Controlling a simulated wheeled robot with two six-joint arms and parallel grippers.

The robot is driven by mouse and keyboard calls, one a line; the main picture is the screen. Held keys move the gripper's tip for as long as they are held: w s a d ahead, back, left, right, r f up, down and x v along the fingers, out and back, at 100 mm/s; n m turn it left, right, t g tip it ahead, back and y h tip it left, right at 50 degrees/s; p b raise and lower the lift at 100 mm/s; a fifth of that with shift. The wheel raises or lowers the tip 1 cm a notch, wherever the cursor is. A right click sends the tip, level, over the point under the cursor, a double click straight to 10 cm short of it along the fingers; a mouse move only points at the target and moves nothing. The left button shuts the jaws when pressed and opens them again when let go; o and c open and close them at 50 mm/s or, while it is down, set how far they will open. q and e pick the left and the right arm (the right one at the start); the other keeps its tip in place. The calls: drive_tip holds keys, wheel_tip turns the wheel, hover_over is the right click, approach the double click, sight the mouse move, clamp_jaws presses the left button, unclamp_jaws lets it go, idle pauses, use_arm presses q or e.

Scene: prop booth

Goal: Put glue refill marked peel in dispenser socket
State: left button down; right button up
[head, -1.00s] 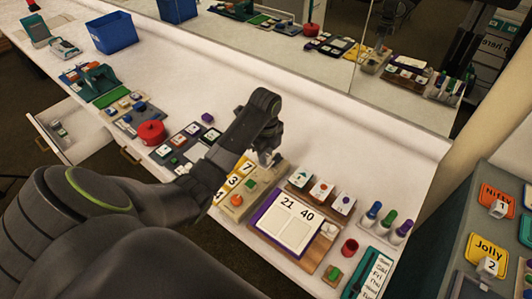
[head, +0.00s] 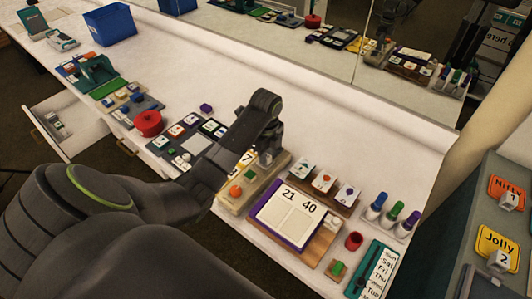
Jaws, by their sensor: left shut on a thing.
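An orange piece (head: 236,190) and a green piece (head: 250,176) sit on this board. No label reading peel can be made out, and I cannot tell which thing is the glue refill or the dispenser socket. A teal device (head: 90,68) stands on a board at the far left. My right gripper is out of view.
A purple-edged board (head: 290,222) marked 21 and 40 lies right of the gripper. Capped bottles (head: 394,212) and a red cup (head: 354,240) stand further right. A red round tin (head: 148,123) and a blue bin (head: 110,25) are left. An open drawer (head: 65,120) juts out.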

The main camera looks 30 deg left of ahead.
use_arm(q)
drive_tip(key=c, duration=1.2)
unclamp_jaws()
drive_tip(key=shift+c, duration=0.2)
drive_tip(key=shift+r, duration=0.55)
wheel_tip(320, 180, up, 5)
drive_tip(key=shift+p, duration=1.1)
wheel_tip(320, 180, up, 11)
drive_tip(key=p, duration=1.1)
drive_tip(key=shift+r, duration=0.2)
